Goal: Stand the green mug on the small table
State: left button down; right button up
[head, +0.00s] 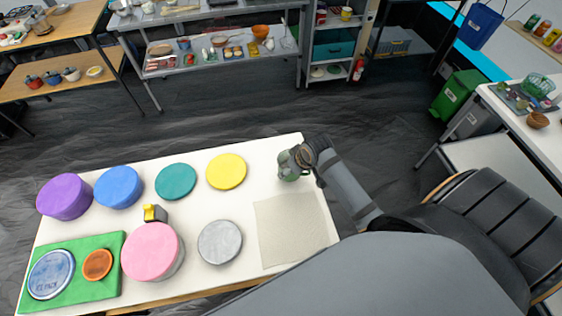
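The green mug (288,167) is at the far right corner of the white table (255,275), beside a beige mat. My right gripper (301,162) is right at the mug, on its right side, and partly covers it. The fingers are small and dark here, so I cannot tell whether they are closed on the mug. I also cannot tell whether the mug rests on the tabletop or hangs just above it. My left gripper is not in view.
The beige mat (290,228) is bare. Purple, blue, teal, yellow, grey and pink round containers or lids, a yellow-black block (155,213) and a green board (110,245) fill the table's left and middle. A black slatted chair (475,215) stands at right.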

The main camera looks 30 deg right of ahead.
jog(key=s+d+r+n+g+y, duration=0.1)
jog(key=s+d+r+n+y, duration=0.1)
jog(key=s+r+n, duration=0.4)
jog(key=shift+d+r+n+g+y+p, duration=0.35)
jog(key=shift+d+r+n, duration=0.5)
jog(key=shift+r, duration=1.25)
jog(key=shift+a, duration=0.1)
